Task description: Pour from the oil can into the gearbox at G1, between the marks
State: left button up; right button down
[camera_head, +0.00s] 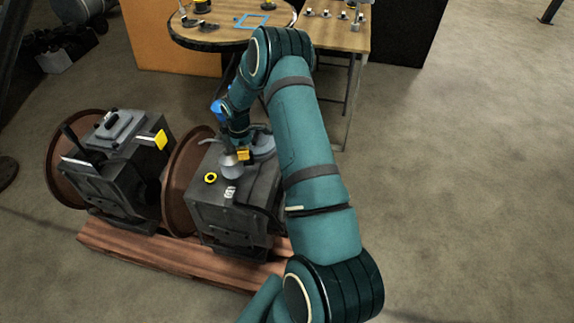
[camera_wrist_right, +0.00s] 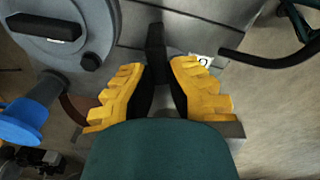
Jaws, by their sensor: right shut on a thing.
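Two dark grey gearbox housings stand side by side, the left one (camera_head: 115,165) and the right one (camera_head: 215,215). My right arm reaches over the right housing. My right gripper (camera_head: 243,155) is low above its top, beside a light grey cone-shaped piece (camera_head: 231,169). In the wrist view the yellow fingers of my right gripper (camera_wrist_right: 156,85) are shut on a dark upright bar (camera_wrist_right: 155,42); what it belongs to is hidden. I cannot pick out the oil can or the level marks for certain. A white label (camera_head: 230,192) is too small to read. My left gripper is not in view.
A yellow ring (camera_head: 211,177) lies on the right housing. Brown discs (camera_head: 183,185) flank the housings on a wooden pallet (camera_head: 150,250). A blue piece (camera_wrist_right: 20,122) and a grey round part (camera_wrist_right: 60,35) are left of the fingers. A table (camera_head: 215,33) stands behind; right floor is clear.

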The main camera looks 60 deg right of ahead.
jog(key=shift+r, duration=0.1)
jog(key=shift+r+p, duration=1.45)
jog(key=shift+r, duration=0.95)
